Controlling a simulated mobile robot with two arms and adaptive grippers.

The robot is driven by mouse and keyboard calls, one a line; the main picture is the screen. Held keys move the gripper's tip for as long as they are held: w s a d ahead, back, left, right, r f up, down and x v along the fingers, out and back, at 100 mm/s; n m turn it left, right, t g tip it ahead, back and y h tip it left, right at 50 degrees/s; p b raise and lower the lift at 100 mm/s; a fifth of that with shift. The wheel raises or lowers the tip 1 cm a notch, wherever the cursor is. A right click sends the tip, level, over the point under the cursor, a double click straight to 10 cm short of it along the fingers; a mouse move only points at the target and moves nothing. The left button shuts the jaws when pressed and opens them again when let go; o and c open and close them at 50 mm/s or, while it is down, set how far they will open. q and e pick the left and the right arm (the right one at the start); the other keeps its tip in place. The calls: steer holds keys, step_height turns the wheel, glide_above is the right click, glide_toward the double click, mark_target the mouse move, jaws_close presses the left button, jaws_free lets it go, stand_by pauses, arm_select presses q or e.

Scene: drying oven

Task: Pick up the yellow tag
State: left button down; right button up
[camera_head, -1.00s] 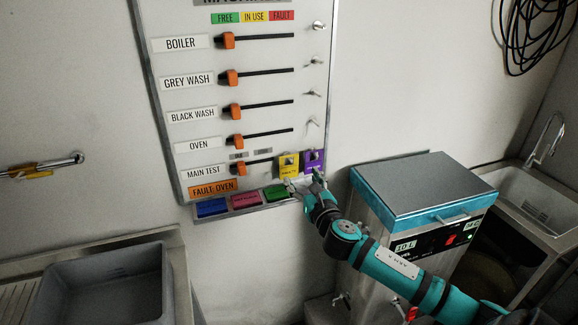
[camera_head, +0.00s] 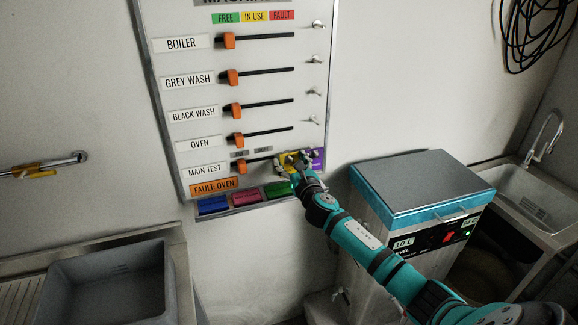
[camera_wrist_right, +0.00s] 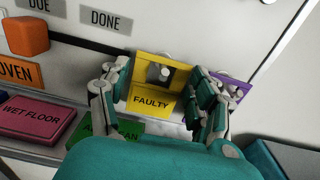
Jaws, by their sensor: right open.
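The yellow tag (camera_wrist_right: 152,101), lettered FAULTY, hangs on a round peg at the lower right of the wall board; it also shows in the head view (camera_head: 283,159), partly hidden by my right gripper. My right gripper (camera_wrist_right: 158,74) is open, with one finger at each side of the tag. The tag lies between the fingers; whether they touch it I cannot tell. The right finger is close to the purple tag (camera_wrist_right: 232,88), which hangs just right of the yellow one. My left gripper is not in view.
Blue (camera_head: 212,205), pink (camera_head: 246,197) and green (camera_head: 279,189) tags lie on a ledge below the board (camera_head: 262,75). Orange sliders (camera_head: 234,140) are on its left. A steel boiler with a teal-edged lid (camera_head: 420,180) stands below right, near my right arm.

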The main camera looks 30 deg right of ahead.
steer(key=c, duration=0.4)
steer(key=shift+r, duration=0.45)
steer(key=v, duration=0.6)
steer(key=b+v, duration=0.1)
steer(key=v, duration=0.5)
steer(key=b+v, duration=0.1)
steer(key=v, duration=0.5)
steer(key=shift+a+r, duration=0.1)
steer(key=shift+r, duration=0.3)
